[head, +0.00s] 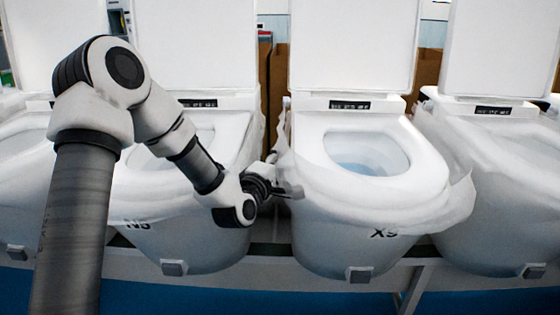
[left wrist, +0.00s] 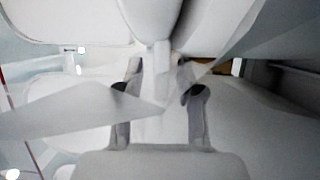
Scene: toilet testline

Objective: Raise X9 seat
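The X9 toilet (head: 330,240) stands in the middle of the head view, its label at the lower right of the bowl. Its lid (head: 350,45) is up. Its white seat (head: 415,165) lies flat on the bowl, with thin plastic film around the rim. My left gripper (head: 287,190) is at the left edge of the X9 seat, level with the rim; I cannot tell if it touches. In the left wrist view the two fingers of the left gripper (left wrist: 160,85) are apart, with white surfaces and film across them. My right gripper is in neither view.
A neighbouring toilet (head: 190,240) stands to the left, its lid up, partly behind my left arm. Another toilet (head: 500,200) stands close on the right. The toilets rest on a bench (head: 270,265). The gap between X9 and the left toilet is narrow and holds loose film.

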